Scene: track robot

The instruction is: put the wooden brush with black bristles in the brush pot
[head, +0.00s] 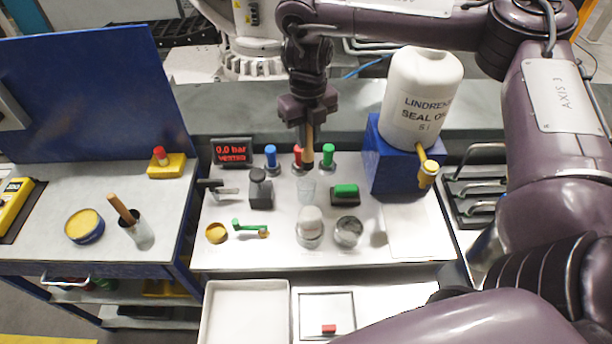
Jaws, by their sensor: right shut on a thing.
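My right gripper (307,118) hangs above the back middle of the light work surface, pointing down. It is shut on a wooden piece (308,150), which looks like a brush handle and hangs roughly upright. My left gripper is not in view.
A white seal oil jug (420,95) sits on a blue stand (386,170) at right. A white tray (243,315) lies in front.

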